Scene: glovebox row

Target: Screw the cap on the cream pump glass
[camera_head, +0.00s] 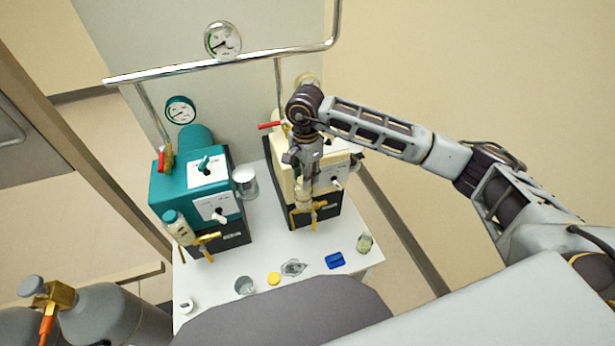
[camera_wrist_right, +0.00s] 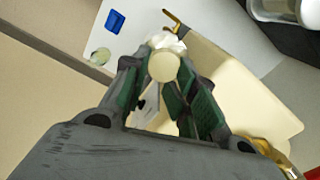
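The cream pump (camera_head: 330,160) stands at the right of the white bench, and its sight glass (camera_head: 304,197) is upright on its front with a brass tap below. My right gripper (camera_head: 305,178) points down over the top of this glass. In the right wrist view, the round cream cap (camera_wrist_right: 164,67) sits between the two fingertips of my right gripper (camera_wrist_right: 163,78), which look shut on it. The white top of the glass (camera_wrist_right: 166,42) shows just beyond the cap. Whether the cap is seated level on the glass is hidden. My left gripper is not in view.
A teal pump (camera_head: 200,185) with its own capped glass (camera_head: 178,226) stands at the left. A beaker (camera_head: 245,285), yellow disc (camera_head: 273,278), blue block (camera_head: 335,260) and small jar (camera_head: 364,243) lie along the front. A metal pipe (camera_head: 270,53) runs above.

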